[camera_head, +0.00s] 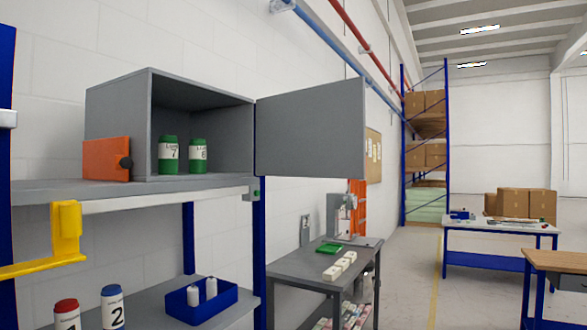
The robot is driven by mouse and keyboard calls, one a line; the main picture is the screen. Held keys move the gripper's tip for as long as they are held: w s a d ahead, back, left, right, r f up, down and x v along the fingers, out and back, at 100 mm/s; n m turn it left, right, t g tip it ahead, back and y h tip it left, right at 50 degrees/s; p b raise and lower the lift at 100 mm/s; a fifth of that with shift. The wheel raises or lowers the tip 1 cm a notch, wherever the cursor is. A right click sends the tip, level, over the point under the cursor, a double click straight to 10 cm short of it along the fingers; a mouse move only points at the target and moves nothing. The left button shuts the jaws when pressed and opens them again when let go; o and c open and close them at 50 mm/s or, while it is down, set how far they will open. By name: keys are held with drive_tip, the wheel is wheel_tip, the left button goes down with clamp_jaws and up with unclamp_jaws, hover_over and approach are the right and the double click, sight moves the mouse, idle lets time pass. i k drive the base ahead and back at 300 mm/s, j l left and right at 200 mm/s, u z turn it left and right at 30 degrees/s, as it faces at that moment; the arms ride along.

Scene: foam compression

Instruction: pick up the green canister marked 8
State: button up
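Two green canisters with white labels stand upright inside an open grey cabinet (205,88) on the upper shelf. The right one (198,156) has a label that seems to read 8, though the digit is small. The left one (168,155) is marked 7 and stands close beside it. Both are near the cabinet's open front. My gripper is not in view.
The cabinet door (310,128) stands open to the right. An orange panel with a black knob (105,159) is at the cabinet's left. A yellow bracket (66,235) sticks out below the shelf edge (130,194). Red (67,313) and blue (112,307) canisters and a blue bin (205,308) are lower.

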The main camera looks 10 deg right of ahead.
sight(197, 148)
drive_tip(key=u, duration=0.4)
drive_tip(key=i+l+u, duration=0.1)
drive_tip(key=u, duration=0.3)
drive_tip(key=l+u, duration=0.15)
drive_tip(key=u, duration=0.25)
drive_tip(key=i+l+u, duration=0.1)
drive_tip(key=l+u, duration=0.25)
drive_tip(key=l, duration=0.5)
drive_tip(key=l+u, duration=0.35)
drive_tip(key=l, duration=0.55)
drive_tip(key=k+l+u, duration=0.1)
drive_tip(key=l+u, duration=0.3)
drive_tip(key=l, duration=0.45)
drive_tip(key=k+l, duration=0.1)
drive_tip(key=l, duration=0.45)
drive_tip(key=k+l, duration=0.1)
drive_tip(key=l, duration=0.45)
drive_tip(key=k+l, duration=0.1)
drive_tip(key=l, duration=0.45)
